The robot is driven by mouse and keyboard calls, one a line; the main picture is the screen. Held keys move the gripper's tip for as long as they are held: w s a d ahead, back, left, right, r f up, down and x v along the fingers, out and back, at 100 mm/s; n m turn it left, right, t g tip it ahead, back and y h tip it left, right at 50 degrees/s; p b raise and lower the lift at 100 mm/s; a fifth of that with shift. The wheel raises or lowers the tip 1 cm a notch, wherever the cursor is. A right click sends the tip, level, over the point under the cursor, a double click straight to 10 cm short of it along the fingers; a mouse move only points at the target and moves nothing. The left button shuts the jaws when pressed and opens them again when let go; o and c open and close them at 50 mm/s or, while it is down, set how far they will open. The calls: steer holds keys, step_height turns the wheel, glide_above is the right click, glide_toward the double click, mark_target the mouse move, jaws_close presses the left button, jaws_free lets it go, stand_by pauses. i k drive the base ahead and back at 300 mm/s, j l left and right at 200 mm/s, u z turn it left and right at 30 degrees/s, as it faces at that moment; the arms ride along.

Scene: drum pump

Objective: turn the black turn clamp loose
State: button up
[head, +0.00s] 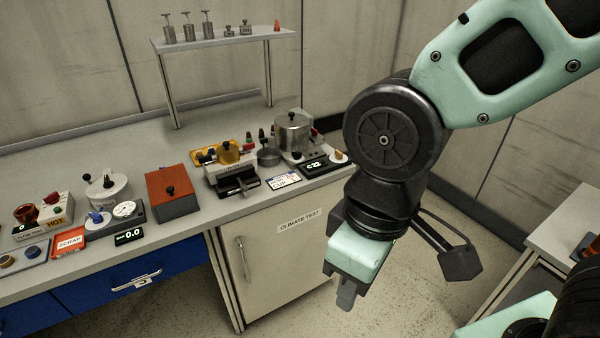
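A grey bench unit (214,180) with a yellow round part (228,152) on top stands near the front edge of the bench, left of my gripper. A black bar-like part with a small lever (240,184) sits at its front; it may be the black turn clamp, but it is too small to tell, and so is its turn position. My gripper (345,299) hangs pointing down in front of the white cabinet, to the right of and nearer than the unit, clear of the bench. Its fingers show from the side, so their opening is hidden. I see nothing held.
A glass-domed unit (293,134) stands right of the grey unit, with a C-22 display (313,167) before it. An orange-red box (172,194) stands to the left. A raised shelf (225,38) holds small metal parts. Bare bench shows behind the row.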

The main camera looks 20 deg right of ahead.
mark_target(206, 159)
steer(key=i+l+u, duration=0.1)
steer(key=i+u, duration=0.15)
steer(key=i, duration=0.2)
steer(key=i+l+u, duration=0.25)
steer(key=i, duration=0.2)
steer(key=i+j, duration=0.05)
steer(key=j, duration=0.05)
